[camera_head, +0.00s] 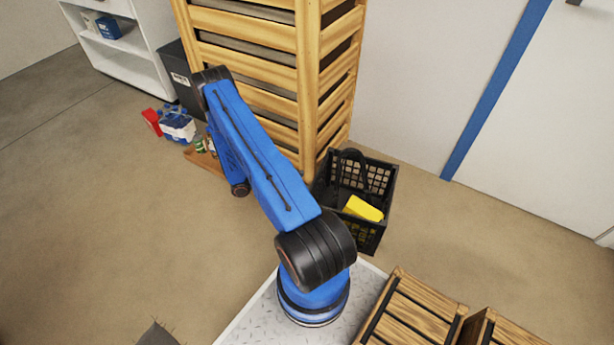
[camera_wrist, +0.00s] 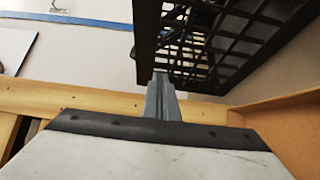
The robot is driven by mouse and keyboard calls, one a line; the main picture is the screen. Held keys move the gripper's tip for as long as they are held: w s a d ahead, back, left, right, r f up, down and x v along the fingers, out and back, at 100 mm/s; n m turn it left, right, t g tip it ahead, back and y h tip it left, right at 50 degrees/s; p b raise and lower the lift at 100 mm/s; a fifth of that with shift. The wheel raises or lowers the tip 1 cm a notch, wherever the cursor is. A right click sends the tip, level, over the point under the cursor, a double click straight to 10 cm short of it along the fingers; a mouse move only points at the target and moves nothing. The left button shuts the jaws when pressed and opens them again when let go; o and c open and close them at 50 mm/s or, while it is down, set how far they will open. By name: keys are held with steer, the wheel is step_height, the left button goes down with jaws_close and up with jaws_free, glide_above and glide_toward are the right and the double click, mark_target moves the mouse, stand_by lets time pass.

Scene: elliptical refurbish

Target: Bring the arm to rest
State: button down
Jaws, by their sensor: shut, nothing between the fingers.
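My arm (camera_head: 262,150) is blue with black joints. It rises from the base at the bottom middle of the head view and reaches up and left in front of a wooden slatted stack. Its far part bends back down behind the upper link. My gripper is hidden in the head view. In the wrist view my gripper (camera_wrist: 161,78) shows as two grey fingers held together, shut and empty. The fingertips overlap the lower edge of a black crate (camera_wrist: 235,45) in that picture; I cannot tell whether they touch it.
The slatted stack (camera_head: 310,90) stands close behind my arm. A black crate (camera_head: 377,175) with a yellow item (camera_head: 363,208) stands right of the arm. Wooden crates (camera_head: 415,310) are at the lower right. Small items (camera_head: 178,127) lie left of the stack. Floor at left is clear.

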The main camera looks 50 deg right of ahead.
steer(key=v, duration=0.7)
steer(key=shift+w+a, duration=0.25)
steer(key=a+r+t+y, duration=0.2)
steer(key=a+r, duration=0.3)
steer(key=r, duration=0.7)
steer(key=a+r+n+t+y, duration=0.1)
steer(key=a+r+y, duration=0.25)
steer(key=r, duration=0.85)
steer(key=a+r+t+y, duration=0.2)
steer(key=a+r, duration=0.4)
steer(key=r, duration=0.6)
steer(key=s+a+r+n+t+y, duration=0.6)
steer(key=s+a+r+t, duration=0.5)
steer(key=s+a+r, duration=0.8)
steer(key=shift+s+a+n+t, duration=0.3)
steer(key=shift+s+a+n, duration=0.05)
steer(key=shift+s+n, duration=0.25)
